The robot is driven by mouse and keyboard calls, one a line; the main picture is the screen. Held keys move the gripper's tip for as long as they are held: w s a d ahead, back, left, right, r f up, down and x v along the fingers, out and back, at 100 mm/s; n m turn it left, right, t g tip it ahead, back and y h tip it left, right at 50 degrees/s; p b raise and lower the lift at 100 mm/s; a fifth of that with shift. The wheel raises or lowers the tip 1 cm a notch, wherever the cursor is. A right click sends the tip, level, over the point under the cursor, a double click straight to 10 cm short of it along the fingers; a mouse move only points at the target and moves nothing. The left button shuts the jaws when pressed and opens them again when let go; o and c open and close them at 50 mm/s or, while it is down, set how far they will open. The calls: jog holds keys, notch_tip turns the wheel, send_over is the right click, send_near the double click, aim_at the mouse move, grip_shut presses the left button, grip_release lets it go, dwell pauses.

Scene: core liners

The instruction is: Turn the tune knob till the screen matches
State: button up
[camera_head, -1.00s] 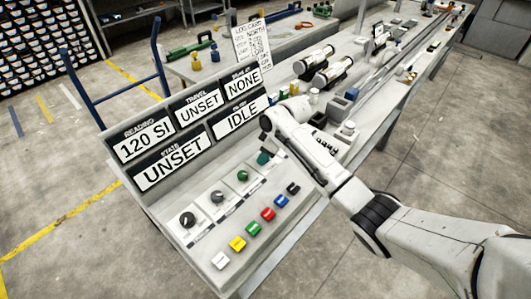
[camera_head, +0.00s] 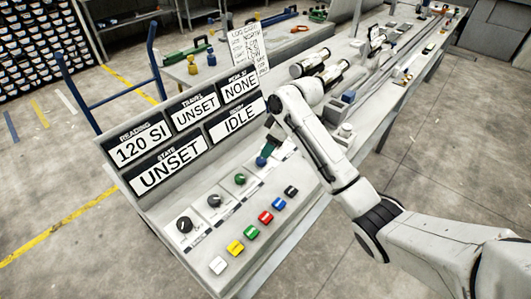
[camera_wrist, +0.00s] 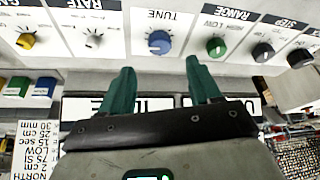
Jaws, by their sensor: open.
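The blue tune knob (camera_wrist: 159,42) sits under the TUNE label on the white panel in the wrist view, where the picture is upside down. My gripper (camera_wrist: 160,66) is open and empty, its two green fingers pointing at the knob from either side, apart from it. In the head view the blue knob (camera_head: 262,161) shows just below my gripper (camera_head: 268,148). The screen (camera_head: 140,148) reads 120 SI, with UNSET, NONE and IDLE in other fields. A log card (camera_head: 248,46) stands behind; in the wrist view the card (camera_wrist: 37,150) has a 75 SI line.
Several coloured buttons, including a red one (camera_head: 265,217), run along the front.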

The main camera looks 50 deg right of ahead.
jog(key=v, duration=0.3)
jog(key=shift+r, duration=0.1)
dwell(0.6)
